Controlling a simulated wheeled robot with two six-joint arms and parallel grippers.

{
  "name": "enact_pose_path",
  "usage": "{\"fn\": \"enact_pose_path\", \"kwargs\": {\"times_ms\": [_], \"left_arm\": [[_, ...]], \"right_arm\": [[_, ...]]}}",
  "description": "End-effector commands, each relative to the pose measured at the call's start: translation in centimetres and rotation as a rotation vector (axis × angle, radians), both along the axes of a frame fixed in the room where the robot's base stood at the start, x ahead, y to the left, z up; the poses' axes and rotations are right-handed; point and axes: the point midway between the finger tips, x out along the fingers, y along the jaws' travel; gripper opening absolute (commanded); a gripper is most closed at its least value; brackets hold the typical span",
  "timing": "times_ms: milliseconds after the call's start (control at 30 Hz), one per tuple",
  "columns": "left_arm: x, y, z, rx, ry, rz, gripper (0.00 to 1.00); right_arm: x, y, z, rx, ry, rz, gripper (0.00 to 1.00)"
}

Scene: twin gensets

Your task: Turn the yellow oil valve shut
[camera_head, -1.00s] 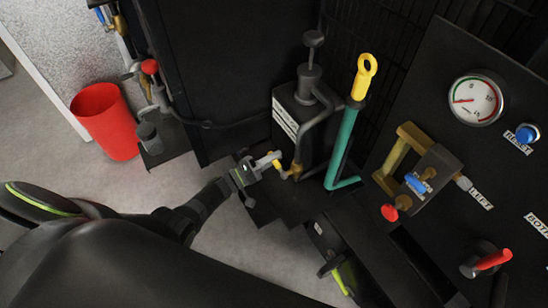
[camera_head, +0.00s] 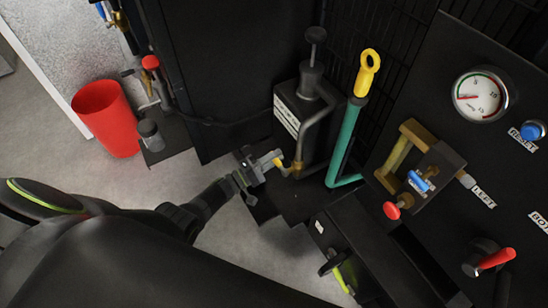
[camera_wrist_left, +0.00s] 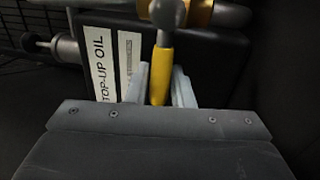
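The yellow oil valve's handle (camera_head: 280,162) shows as a short yellow piece at the brass fitting below the dark oil tank (camera_head: 300,116). My left gripper (camera_head: 271,162) is at the lever, with one grey finger close on each side. The fingertips partly hide the lever in the head view. My right gripper is not in view.
A green bar (camera_head: 345,142) with a yellow ring top stands right of the tank. A panel with a gauge (camera_head: 480,96), a blue button (camera_head: 531,131) and a red handle (camera_head: 495,258) fills the right. A red bucket (camera_head: 106,120) stands on the floor at left.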

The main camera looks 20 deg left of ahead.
Motion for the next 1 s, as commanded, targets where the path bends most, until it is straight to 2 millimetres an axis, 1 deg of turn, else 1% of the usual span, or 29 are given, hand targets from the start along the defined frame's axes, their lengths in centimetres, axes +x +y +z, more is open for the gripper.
{"fn": "enact_pose_path", "kwargs": {"times_ms": [33,133,400,533,667,1000], "left_arm": [[-0.1,0.0,-0.2,-0.001,0.006,0.001,0.27],[-0.1,0.0,-0.2,0.0,0.005,0.001,0.4],[-0.1,0.0,-0.1,0.0,0.002,0.001,0.41],[-0.7,0.5,-0.3,0.001,0.003,0.002,0.41],[-2.4,1.9,-0.7,0.002,0.005,0.003,0.41],[-8.9,6.9,-2.5,0.003,0.005,0.002,0.41]], "right_arm": [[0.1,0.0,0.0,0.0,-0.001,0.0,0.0],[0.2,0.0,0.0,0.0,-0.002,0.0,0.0],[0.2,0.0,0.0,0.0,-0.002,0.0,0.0],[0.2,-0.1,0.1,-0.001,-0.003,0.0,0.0],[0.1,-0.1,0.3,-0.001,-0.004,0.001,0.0],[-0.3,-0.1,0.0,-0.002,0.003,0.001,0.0]]}}
